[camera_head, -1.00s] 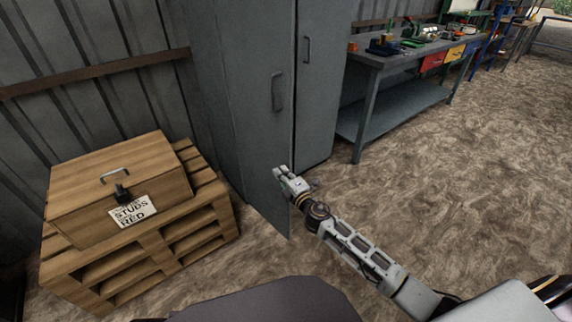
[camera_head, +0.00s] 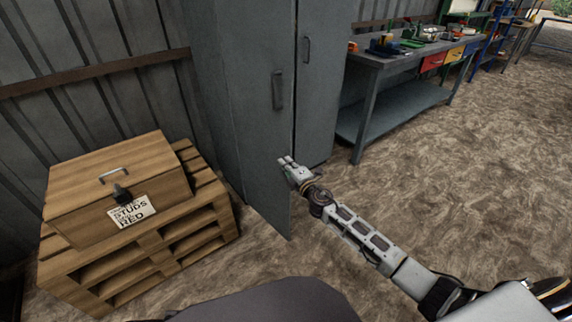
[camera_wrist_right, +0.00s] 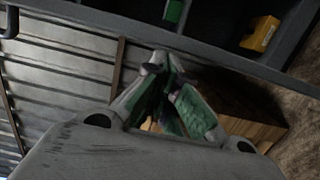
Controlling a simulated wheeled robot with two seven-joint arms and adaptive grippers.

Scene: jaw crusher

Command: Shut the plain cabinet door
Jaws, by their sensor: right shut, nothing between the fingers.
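The grey metal cabinet's left door (camera_head: 262,120) has a dark vertical handle (camera_head: 278,90). It stands ajar, its free edge and lower corner swung out towards me. The right door (camera_head: 316,100), with its own handle (camera_head: 306,49), sits behind that edge. My right gripper (camera_head: 285,161) is shut and empty, beside the left door's free edge at lower-middle height. I cannot tell whether it touches the door. Its green-padded fingers also show in the wrist view (camera_wrist_right: 165,95). My left gripper is not in view.
A wooden box (camera_head: 118,190) labelled "STUDS RED" rests on a pallet (camera_head: 175,255) at the left. A workbench (camera_head: 375,62) with tools stands right of the cabinet. The floor to the right is clear. The wrist view also shows a corrugated wall (camera_wrist_right: 60,75) and a yellow object (camera_wrist_right: 262,33).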

